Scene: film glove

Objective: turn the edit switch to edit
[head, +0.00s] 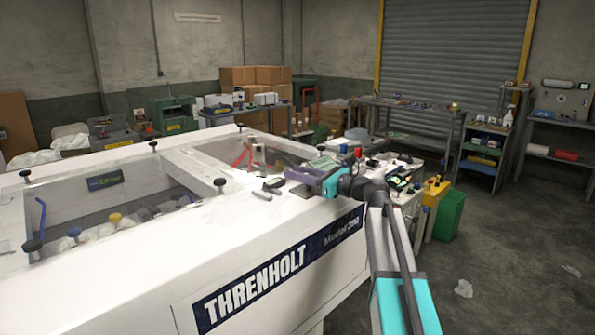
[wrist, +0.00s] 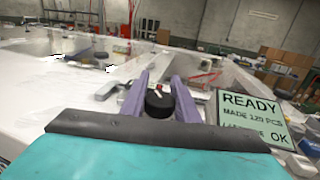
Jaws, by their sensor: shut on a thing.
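A round black knob (wrist: 159,102) with a light and red mark on top sits between the two purple fingers of my gripper (wrist: 160,92) in the wrist view. The fingers are shut on its sides. I take it for the edit switch; no label reading "edit" is legible. In the head view my gripper (head: 300,176) is low over the near right end of the white Threnholt machine (head: 250,228), and the knob is hidden there. A pale green display (wrist: 254,118) right of the gripper reads READY, MADE 129 PCS and OK, with one line partly unreadable.
The machine has recessed openings with black knobs along its rims. A yellow box (head: 436,190) and a green bin (head: 451,214) stand to its right. Benches and a shelf rack (head: 486,147) line the back. The floor at right is mostly clear.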

